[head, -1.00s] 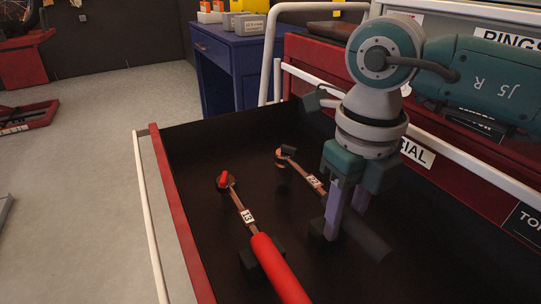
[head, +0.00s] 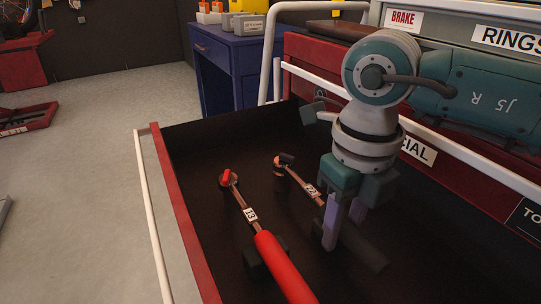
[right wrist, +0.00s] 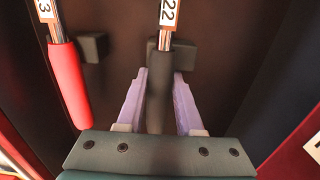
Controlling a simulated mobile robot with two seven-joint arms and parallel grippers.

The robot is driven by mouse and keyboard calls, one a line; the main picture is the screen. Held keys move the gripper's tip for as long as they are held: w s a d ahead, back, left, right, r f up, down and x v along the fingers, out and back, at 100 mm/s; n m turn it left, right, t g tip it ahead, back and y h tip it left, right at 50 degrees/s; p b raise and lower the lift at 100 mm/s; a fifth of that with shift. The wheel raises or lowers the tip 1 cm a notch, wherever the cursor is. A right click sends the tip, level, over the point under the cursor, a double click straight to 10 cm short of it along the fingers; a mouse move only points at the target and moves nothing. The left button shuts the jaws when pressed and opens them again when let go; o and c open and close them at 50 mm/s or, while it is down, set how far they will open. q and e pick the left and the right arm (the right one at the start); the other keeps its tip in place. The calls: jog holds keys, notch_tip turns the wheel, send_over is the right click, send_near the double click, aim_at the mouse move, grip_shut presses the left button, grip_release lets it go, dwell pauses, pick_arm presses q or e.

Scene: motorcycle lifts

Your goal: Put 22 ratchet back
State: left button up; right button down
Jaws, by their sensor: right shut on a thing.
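The 22 ratchet (head: 364,248), with a dark handle and a white 22 label, lies along the open drawer (head: 186,225). Its head is at a short copper-coloured post at the far end. My right gripper (head: 340,228) reaches down from above with its pale purple fingers on either side of the handle, shut on it. The right wrist view shows the dark handle (right wrist: 157,100) between the fingers, over a dark block (right wrist: 186,53). Whether the handle rests on the block is unclear. My left gripper is not in view.
A 13 ratchet with a red handle (head: 282,268) lies left of the 22 ratchet on its own supports. The drawer has a red side wall and a white rail. A blue cabinet (head: 222,62) stands behind. The drawer floor on the right is partly clear.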

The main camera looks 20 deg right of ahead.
jog(key=shift+d+r, duration=0.15)
jog(key=shift+r, duration=0.1)
jog(key=shift+f, duration=0.25)
jog(key=shift+c, duration=2.3)
grip_release()
notch_tip(320, 180, up, 10)
jog(key=shift+p, duration=0.85)
